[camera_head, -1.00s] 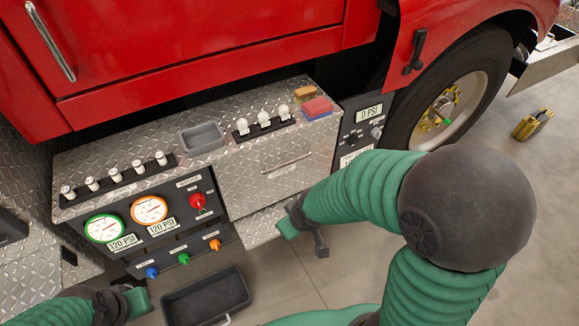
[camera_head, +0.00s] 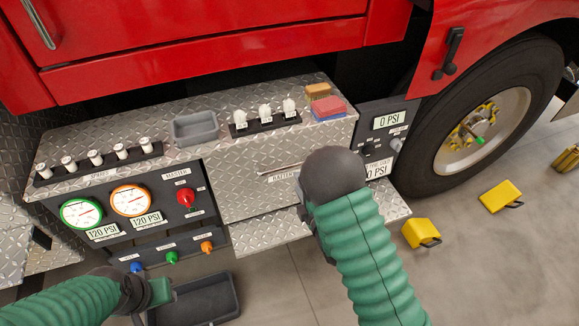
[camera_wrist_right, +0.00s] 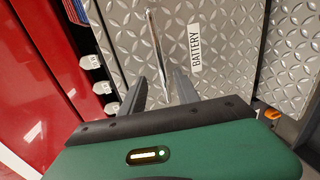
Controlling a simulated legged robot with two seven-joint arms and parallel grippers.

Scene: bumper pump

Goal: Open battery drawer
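The battery drawer (camera_head: 230,186) has a diamond-plate front in the pump panel and looks closed. Its thin metal bar handle (camera_head: 275,172) partly shows in the head view, left of my right wrist. In the right wrist view the handle (camera_wrist_right: 153,45) runs upright beside the BATTERY label (camera_wrist_right: 195,48). My right gripper (camera_wrist_right: 156,76) is open, its two dark fingers spread to either side of the handle's line. I cannot tell if they touch it. In the head view my dark wrist hides these fingers. My left gripper (camera_head: 152,292) is low at the left, fingers unclear.
A diamond-plate step (camera_head: 265,231) juts out below the drawer. Gauges and knobs lie left. A black bin (camera_head: 215,300) and yellow chocks (camera_head: 500,196) are on the floor.

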